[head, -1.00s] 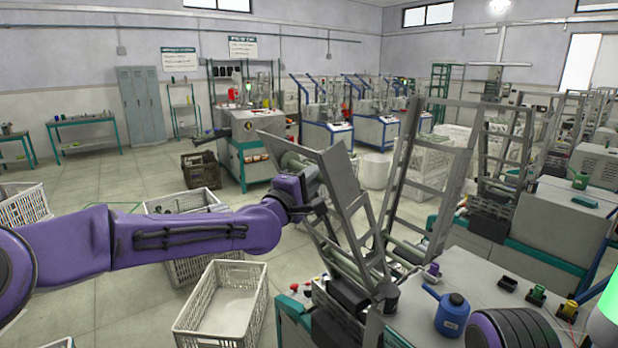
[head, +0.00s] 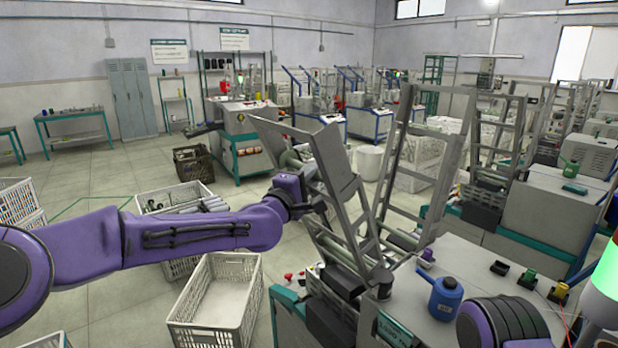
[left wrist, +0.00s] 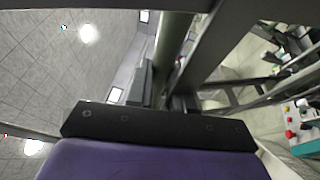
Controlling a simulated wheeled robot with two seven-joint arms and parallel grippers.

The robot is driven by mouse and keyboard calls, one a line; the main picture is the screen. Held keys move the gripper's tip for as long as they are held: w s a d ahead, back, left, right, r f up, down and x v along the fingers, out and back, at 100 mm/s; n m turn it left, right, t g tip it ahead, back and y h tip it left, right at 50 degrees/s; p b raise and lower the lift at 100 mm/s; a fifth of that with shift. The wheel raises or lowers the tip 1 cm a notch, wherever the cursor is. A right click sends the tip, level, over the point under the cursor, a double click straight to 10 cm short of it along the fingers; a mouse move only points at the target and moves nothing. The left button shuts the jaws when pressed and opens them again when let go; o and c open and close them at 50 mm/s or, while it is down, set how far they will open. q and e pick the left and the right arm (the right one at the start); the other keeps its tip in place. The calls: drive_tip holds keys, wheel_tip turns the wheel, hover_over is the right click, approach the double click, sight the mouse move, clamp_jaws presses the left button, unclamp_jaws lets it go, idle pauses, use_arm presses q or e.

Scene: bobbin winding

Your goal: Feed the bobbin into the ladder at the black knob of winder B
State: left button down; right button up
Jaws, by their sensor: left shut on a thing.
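My left gripper (head: 302,197) is shut, beside the upper end of the nearest grey metal ladder (head: 335,185). A grey-green tube, seemingly the bobbin (head: 290,160), shows just behind the ladder's slanted top plate. In the left wrist view a grey-green bobbin (left wrist: 173,45) runs up from beyond the dark gripper body, beside a grey metal bar. The jaws' contact with it is hidden. The ladder stands on a grey machine with a teal edge, whose label (head: 393,330) is unreadable. A dark part (head: 345,281) sits at the ladder's foot; I cannot tell whether it is the black knob.
A second ladder frame (head: 425,165) stands just right of the first. A blue can (head: 444,298) is on the machine top (head: 480,290). My right arm shows at the lower right, without its gripper. A white crate (head: 215,300) stands on the floor left of the machine.

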use_arm(q)
drive_tip(key=shift+f, duration=0.15)
drive_tip(key=shift+w+d+f+b, duration=0.15)
drive_tip(key=shift+d+f+b, duration=0.15)
drive_tip(key=shift+f, duration=0.1)
drive_tip(key=shift+a, duration=0.1)
drive_tip(key=c, duration=0.6)
unclamp_jaws()
drive_tip(key=s+a+r, duration=0.3)
drive_tip(key=s+a, duration=0.2)
drive_tip(key=s, duration=0.2)
drive_tip(key=shift+a+r, duration=0.15)
drive_tip(key=shift+r, duration=0.15)
